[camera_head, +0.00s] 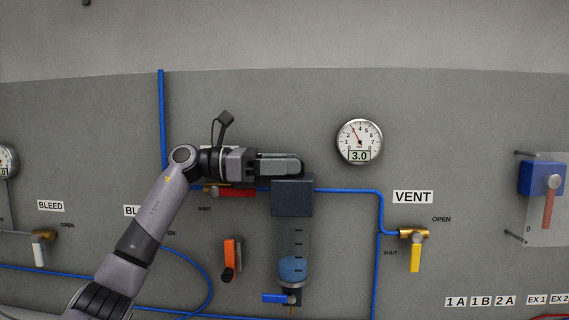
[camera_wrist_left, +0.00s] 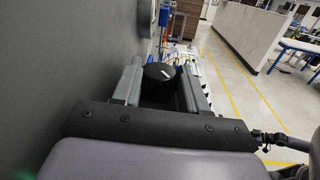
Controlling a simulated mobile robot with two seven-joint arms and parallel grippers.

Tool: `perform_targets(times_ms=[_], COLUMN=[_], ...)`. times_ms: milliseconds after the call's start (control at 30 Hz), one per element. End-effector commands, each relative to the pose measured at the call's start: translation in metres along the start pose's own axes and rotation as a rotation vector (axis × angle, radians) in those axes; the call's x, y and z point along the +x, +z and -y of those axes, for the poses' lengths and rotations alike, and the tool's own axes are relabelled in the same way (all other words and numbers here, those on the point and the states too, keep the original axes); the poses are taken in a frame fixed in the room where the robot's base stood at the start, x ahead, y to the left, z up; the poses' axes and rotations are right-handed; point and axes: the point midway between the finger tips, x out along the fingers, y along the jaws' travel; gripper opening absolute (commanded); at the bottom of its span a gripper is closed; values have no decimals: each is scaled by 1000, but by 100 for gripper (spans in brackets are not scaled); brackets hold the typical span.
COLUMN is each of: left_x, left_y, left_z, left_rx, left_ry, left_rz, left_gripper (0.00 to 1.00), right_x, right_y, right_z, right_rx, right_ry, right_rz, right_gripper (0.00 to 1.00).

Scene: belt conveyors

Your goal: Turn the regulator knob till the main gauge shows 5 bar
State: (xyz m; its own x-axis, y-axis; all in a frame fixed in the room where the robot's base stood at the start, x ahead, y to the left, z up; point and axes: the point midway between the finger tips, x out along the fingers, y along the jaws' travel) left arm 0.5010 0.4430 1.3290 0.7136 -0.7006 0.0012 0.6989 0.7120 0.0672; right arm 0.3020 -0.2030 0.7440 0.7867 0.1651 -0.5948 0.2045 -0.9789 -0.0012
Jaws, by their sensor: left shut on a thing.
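The main gauge (camera_head: 359,141) is a round white dial on the grey panel, and its display reads 3.0. My left gripper (camera_head: 295,165) is just left of the gauge, over the top of the dark regulator block (camera_head: 292,198). The regulator knob (camera_wrist_left: 159,73) is black with a white mark and shows between the jaws in the left wrist view. The left gripper is shut on it. In the head view the knob is mostly hidden by the gripper. A clear bowl with blue liquid (camera_head: 292,268) hangs under the block. My right gripper is not in view.
A blue pipe (camera_head: 345,190) runs right from the regulator to the VENT valve with a yellow handle (camera_head: 415,257). A red-handled valve (camera_head: 237,193) sits just under my left gripper. An orange lever (camera_head: 231,258) is lower left. A blue switch box (camera_head: 541,178) is at far right.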

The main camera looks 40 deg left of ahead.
Motion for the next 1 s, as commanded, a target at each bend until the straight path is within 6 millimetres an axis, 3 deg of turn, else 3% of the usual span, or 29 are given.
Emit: perform_targets(times_ms=[33,67,100,133,533,1000], left_x=[0,0,0,0,0,2], left_y=[-1,-1,-1,-1,-2,-2], left_z=[0,0,0,0,1,6], left_rx=[4,4,4,3,4,4], left_ry=[0,0,0,0,29,314], left_rz=[-4,-4,-4,-3,-4,-24], left_gripper=[12,52,65,68,68,68], right_x=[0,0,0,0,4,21], right_y=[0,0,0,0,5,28], right_z=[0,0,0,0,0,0], right_rx=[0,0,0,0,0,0], right_ry=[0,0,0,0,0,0], right_rz=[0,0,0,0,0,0], right_gripper=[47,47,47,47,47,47])
